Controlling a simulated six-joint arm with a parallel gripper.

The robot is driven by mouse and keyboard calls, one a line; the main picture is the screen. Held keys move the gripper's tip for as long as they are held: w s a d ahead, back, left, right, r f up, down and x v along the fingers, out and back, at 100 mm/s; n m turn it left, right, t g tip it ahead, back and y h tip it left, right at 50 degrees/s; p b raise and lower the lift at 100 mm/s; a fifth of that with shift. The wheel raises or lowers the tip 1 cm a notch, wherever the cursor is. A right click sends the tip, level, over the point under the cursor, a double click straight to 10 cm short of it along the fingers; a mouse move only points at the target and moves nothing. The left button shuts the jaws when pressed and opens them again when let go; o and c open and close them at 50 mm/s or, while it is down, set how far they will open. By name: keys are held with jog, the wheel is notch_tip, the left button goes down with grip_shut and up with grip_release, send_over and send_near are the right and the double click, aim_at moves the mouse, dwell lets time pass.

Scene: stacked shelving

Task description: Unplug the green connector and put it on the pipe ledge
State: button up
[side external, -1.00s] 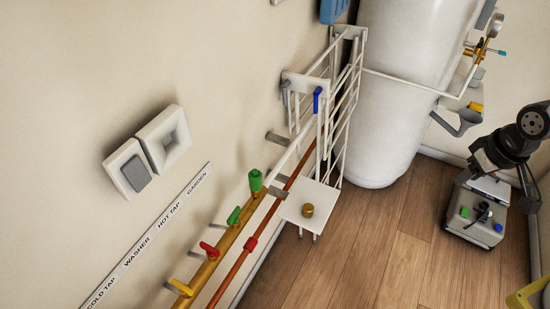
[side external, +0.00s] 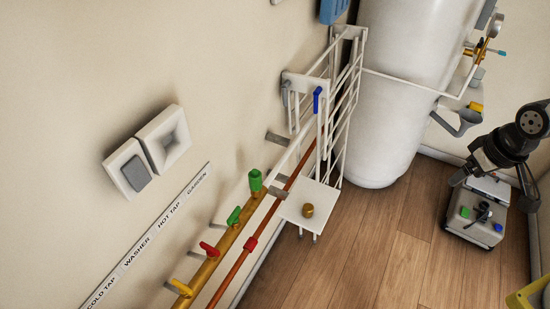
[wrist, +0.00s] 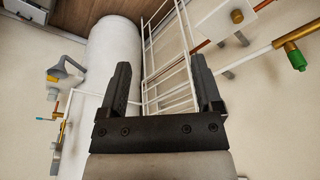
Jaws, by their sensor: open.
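A green connector (side external: 255,180) sits on the end of the brass pipe by the wall, above the coloured valve levers; it shows in the wrist view at the right (wrist: 297,59). A small white ledge (side external: 325,198) stands on the pipes to its right and carries a brass cap (side external: 307,210); the ledge is at the top right in the wrist view (wrist: 252,11). My gripper (wrist: 160,75) is open, with nothing between its fingers. In the side view it is at the far right, well away from the connector and ledge.
A white wire rack (side external: 345,110) with a blue lever (side external: 317,99) stands beyond the ledge, before a large white tank (side external: 395,100). A grey box (side external: 470,232) is on the floor below my gripper. Open wooden floor (side external: 380,245) lies between the box and ledge.

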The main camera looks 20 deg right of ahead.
jog(key=w+a+n, duration=0.4)
jog(key=w+a, duration=0.1)
jog(key=w, duration=0.4)
jog(key=n+g+y, duration=0.3)
jog(key=n, duration=1.1)
send_over(255, 174)
jog(key=d, duration=0.2)
jog(key=f, duration=0.7)
jog(key=shift+d+f, duration=0.2)
jog(key=shift+f, duration=0.05)
jog(key=shift+a+f, duration=0.1)
jog(key=shift+a, duration=0.3)
jog(key=shift+f, duration=0.1)
jog(key=shift+x, duration=3.75)
jog(key=shift+w+a, duration=0.15)
jog(key=shift+a, duration=0.05)
